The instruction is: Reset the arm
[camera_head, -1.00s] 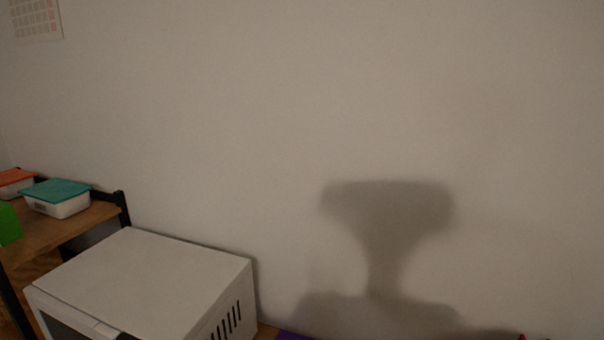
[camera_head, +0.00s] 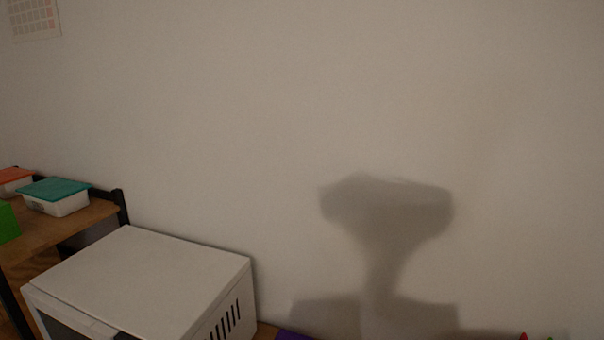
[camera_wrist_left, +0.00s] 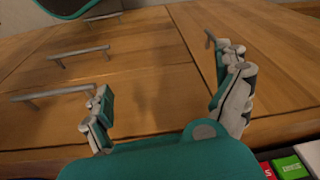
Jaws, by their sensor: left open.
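My left gripper (camera_wrist_left: 165,92) shows in the left wrist view with its two fingers spread wide apart. It is open and nothing is between the fingers. Behind the fingers is a wooden surface (camera_wrist_left: 150,70) with several metal bar handles (camera_wrist_left: 78,51). Neither gripper shows in the head view. My right gripper is in no view.
In the head view a white box-shaped appliance (camera_head: 145,278) with side vents stands at the lower left. A wooden shelf (camera_head: 62,228) beside it holds a teal-lidded container (camera_head: 57,196). Green and red items (camera_wrist_left: 290,168) sit at the lower right of the wrist view.

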